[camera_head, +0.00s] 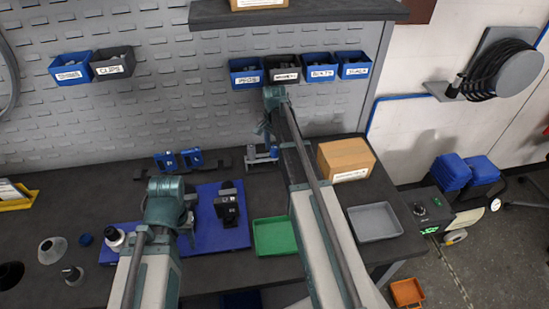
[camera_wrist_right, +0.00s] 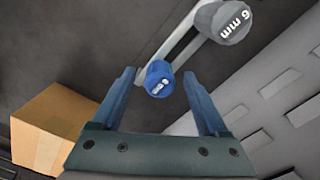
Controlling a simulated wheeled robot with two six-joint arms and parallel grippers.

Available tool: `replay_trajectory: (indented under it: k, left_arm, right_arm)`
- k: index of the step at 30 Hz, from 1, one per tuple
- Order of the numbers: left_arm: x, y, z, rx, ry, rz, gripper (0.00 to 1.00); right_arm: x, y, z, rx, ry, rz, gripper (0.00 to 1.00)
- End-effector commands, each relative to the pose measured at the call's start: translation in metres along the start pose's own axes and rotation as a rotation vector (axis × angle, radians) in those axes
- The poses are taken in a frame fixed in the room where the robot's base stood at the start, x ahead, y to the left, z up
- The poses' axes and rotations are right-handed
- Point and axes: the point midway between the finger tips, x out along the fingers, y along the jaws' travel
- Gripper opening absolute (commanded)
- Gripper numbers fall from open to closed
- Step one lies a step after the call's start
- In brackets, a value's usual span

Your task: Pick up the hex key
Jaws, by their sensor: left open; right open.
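A small grey stand (camera_head: 262,157) with a blue-topped piece is at the back of the workbench. In the right wrist view, a blue round handle end (camera_wrist_right: 159,79) with a white mark appears between my right gripper's fingertips (camera_wrist_right: 158,80); it looks like the hex key, but its mark is hard to read. A grey end marked "6 mm" (camera_wrist_right: 224,20) is beyond it, on a pale bar. My right gripper (camera_head: 266,135) is open above the stand; contact cannot be told. My left gripper (camera_head: 190,236) is open over the blue mat (camera_head: 207,240), partly hidden by its arm.
A cardboard box (camera_head: 345,160) stands right of my right arm. A green tray (camera_head: 276,237) and a grey tray (camera_head: 375,222) are nearer the front. A black device (camera_head: 227,205) is on the mat. Blue bins (camera_head: 320,67) hang on the wall behind.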

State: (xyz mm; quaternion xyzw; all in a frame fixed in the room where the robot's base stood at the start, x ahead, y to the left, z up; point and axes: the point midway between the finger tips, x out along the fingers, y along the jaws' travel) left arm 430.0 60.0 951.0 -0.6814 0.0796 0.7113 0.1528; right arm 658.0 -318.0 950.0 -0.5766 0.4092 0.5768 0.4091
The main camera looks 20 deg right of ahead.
Motion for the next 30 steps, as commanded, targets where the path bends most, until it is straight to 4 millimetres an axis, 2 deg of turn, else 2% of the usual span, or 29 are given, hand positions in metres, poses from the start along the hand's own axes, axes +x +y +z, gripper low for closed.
replay_trajectory:
  k: [1, 8, 18, 21, 30]
  left_arm:
    - [0.0049, 0.0005, -0.0003, 0.000, 0.000, 0.000, 0.50]
    - [0.0028, 0.0003, -0.0002, 0.000, 0.000, 0.000, 0.50]
    - [0.0028, 0.0003, -0.0002, 0.000, 0.000, 0.000, 0.50]
    - [0.0028, 0.0003, -0.0002, 0.000, 0.000, 0.000, 0.50]
    - [0.0024, 0.0002, -0.0001, 0.000, 0.000, 0.000, 0.50]
  right_arm:
    - [0.0049, 0.0001, -0.0001, 0.000, 0.000, 0.000, 0.77]
    - [0.0028, 0.0001, -0.0002, 0.000, 0.000, 0.000, 0.77]
    - [0.0028, 0.0001, -0.0002, 0.000, 0.000, 0.000, 0.16]
    - [0.0029, 0.0001, -0.0002, 0.000, 0.000, 0.000, 0.00]
    - [0.0024, 0.0001, -0.0002, 0.000, 0.000, 0.000, 0.00]
